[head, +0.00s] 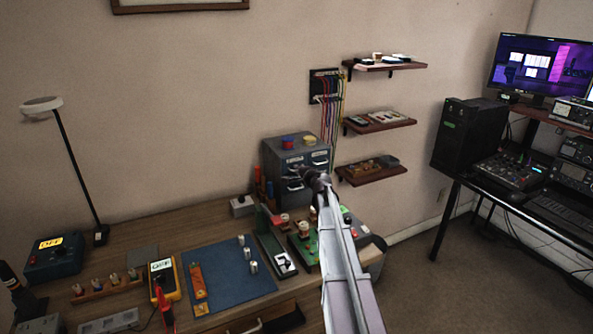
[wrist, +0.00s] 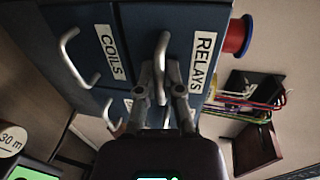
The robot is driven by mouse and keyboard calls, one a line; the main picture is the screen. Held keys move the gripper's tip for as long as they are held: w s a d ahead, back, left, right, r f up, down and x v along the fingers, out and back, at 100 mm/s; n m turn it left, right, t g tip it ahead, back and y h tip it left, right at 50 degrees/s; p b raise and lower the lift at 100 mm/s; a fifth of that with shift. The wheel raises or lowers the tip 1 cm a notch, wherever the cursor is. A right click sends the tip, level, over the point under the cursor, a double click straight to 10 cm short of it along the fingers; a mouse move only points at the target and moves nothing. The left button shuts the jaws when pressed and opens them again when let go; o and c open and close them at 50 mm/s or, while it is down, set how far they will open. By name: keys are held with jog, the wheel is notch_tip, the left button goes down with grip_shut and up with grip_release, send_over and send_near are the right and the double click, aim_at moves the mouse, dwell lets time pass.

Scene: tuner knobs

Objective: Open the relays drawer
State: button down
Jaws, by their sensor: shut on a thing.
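The relays drawer (wrist: 190,18) is the dark blue front marked RELAYS in the wrist view, with a curved metal handle (wrist: 162,50). My gripper (wrist: 165,85) is shut on this handle. In the head view my gripper (head: 308,175) is at the front of the grey drawer cabinet (head: 272,158), at its upper left drawer. The arm and gripper cover part of the cabinet front. I cannot tell whether the drawer stands out from the cabinet.
The coils drawer (wrist: 90,25) with its own handle (wrist: 72,58) sits directly below the relays drawer. A red spool (wrist: 238,36) is on the cabinet top. Colored cables (head: 329,110) hang close by, and wall shelves (head: 371,172) are to the right. The workbench (head: 220,228) holds several devices.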

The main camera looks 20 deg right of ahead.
jog(key=shift+a+f, duration=0.1)
jog(key=shift+f, duration=0.1)
jog(key=f+v, duration=0.2)
jog(key=v, duration=1)
jog(key=shift+s+f, duration=0.3)
jog(key=shift+s, duration=0.05)
jog(key=c, duration=0.8)
grip_release()
jog(key=shift+w+f, duration=0.2)
jog(key=shift+o, duration=0.2)
jog(key=shift+w, duration=0.15)
jog(key=shift+r, duration=0.1)
